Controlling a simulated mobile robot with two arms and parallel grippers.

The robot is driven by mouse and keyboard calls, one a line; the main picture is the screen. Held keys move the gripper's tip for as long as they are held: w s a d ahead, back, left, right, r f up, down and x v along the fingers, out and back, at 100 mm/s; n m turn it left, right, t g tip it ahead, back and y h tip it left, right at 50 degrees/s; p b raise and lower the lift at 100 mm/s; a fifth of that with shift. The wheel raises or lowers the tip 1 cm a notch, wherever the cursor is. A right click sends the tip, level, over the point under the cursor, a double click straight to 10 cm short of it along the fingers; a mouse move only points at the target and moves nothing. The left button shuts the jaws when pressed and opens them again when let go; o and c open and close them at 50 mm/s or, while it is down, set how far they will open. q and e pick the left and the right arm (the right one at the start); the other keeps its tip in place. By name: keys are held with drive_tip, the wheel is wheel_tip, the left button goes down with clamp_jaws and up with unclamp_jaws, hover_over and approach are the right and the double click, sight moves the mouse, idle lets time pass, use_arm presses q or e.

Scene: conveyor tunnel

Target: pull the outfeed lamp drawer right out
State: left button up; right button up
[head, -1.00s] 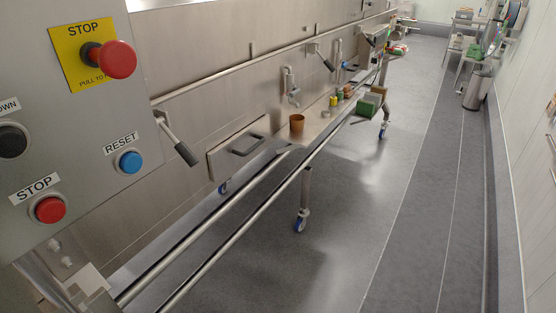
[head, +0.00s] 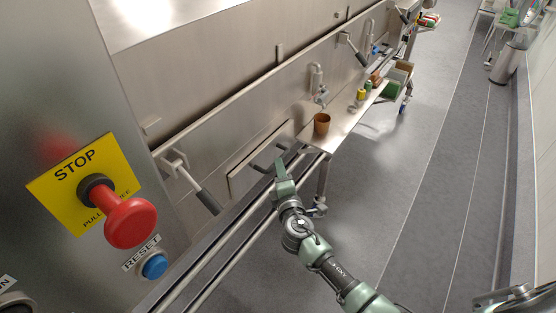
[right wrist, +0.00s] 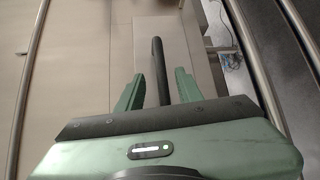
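The drawer is a flat steel front panel (head: 243,172) in the side of the tunnel, with a dark bar handle (head: 259,161). The drawer looks closed. My right gripper (head: 279,166) reaches the handle from the front right. In the right wrist view, the dark handle (right wrist: 157,62) stands between the two green fingers of the right gripper (right wrist: 159,90), with a gap on each side. The right gripper is open around the handle.
Two steel rails (head: 232,234) run below the drawer. A lever with a dark grip (head: 207,201) sticks out left of it. A brown cup (head: 321,124) stands on a steel shelf (head: 343,128) beyond it. A red stop button (head: 131,223) is near. The floor (head: 400,175) at right is clear.

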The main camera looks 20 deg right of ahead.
drive_tip(key=w, duration=0.4)
drive_tip(key=shift+d+f, duration=0.25)
drive_tip(key=shift+f, duration=0.1)
drive_tip(key=shift+w+d+f, duration=0.1)
drive_tip(key=shift+w, duration=0.45)
use_arm(q)
drive_tip(key=shift+w+d, duration=0.35)
drive_tip(key=shift+w, duration=0.45)
use_arm(e)
clamp_jaws()
use_arm(q)
drive_tip(key=shift+s+a, duration=0.1)
drive_tip(key=shift+s, duration=0.1)
drive_tip(key=shift+s+a, duration=0.1)
use_arm(e)
drive_tip(key=shift+f, duration=0.1)
